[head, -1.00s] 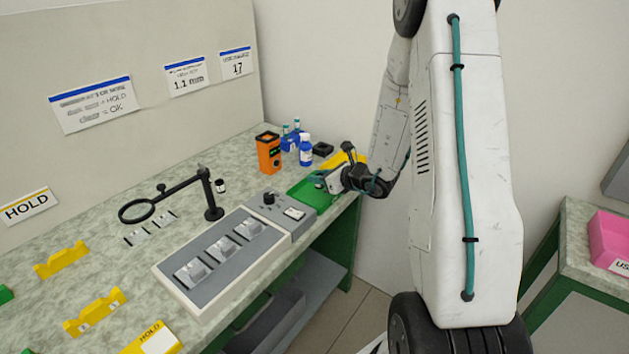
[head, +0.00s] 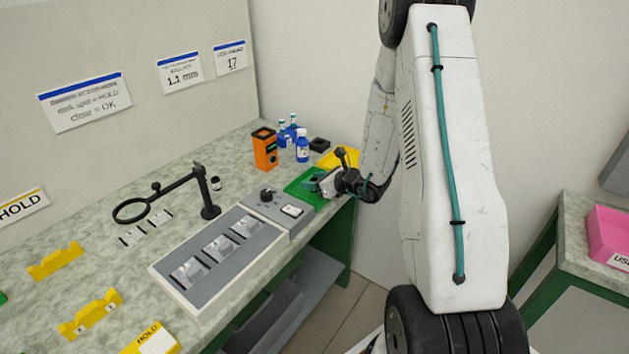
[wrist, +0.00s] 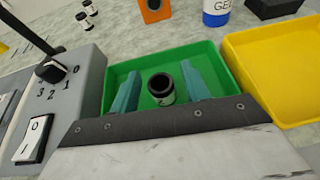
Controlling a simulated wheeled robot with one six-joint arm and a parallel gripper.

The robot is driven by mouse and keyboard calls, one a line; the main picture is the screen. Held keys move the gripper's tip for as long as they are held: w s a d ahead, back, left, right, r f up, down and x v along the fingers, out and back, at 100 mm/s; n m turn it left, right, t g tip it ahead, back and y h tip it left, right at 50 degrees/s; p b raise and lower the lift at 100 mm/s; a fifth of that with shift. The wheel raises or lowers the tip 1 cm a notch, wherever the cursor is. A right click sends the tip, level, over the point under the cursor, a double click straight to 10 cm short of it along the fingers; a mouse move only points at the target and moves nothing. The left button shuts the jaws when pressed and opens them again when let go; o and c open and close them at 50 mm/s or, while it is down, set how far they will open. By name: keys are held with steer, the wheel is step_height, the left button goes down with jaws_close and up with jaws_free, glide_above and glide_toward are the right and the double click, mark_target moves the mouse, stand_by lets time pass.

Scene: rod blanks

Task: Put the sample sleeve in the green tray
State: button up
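The sample sleeve (wrist: 161,89), a small dark-rimmed cylinder with a white label, stands upright inside the green tray (wrist: 229,70). My gripper (wrist: 162,90) has its two teal fingers on either side of the sleeve, with a visible gap to each, so it is open. In the head view, my gripper (head: 312,183) is low over the green tray (head: 293,188) at the far end of the bench. The sleeve is hidden there behind the gripper.
A yellow tray (wrist: 270,55) adjoins the green one on the right. A grey control box (wrist: 60,85) with knob and switch stands close on the left. An orange device (head: 264,150) and blue-labelled bottles (head: 302,148) stand behind. A pink bin (head: 610,232) is on another table.

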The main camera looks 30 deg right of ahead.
steer(key=shift+r, duration=0.1)
steer(key=shift+s+d+r, duration=0.1)
steer(key=shift+s+r, duration=0.1)
steer(key=shift+s, duration=0.05)
steer(key=v, duration=1.1)
steer(key=s+a+r+n+g+y, duration=0.35)
steer(key=a+r+n, duration=0.4)
steer(key=a, duration=0.35)
steer(key=s+a+r+n+g+y, duration=0.35)
steer(key=a+r+n, duration=0.35)
steer(key=a+n, duration=0.25)
steer(key=s+a+r+n+g+h, duration=0.35)
steer(key=s+a+n+g, duration=0.2)
steer(key=s+n, duration=0.35)
steer(key=s+d+r+n+h, duration=0.1)
steer(key=s+d+n+h, duration=0.1)
steer(key=s, duration=0.3)
steer(key=s+d+r+n+t+h, duration=0.1)
steer(key=s+d+n+h, duration=0.1)
steer(key=s+n+h, duration=0.2)
steer(key=shift+s+d+r+n+h, duration=0.3)
steer(key=shift+s+d+r+h, duration=0.1)
steer(key=shift+h, duration=0.35)
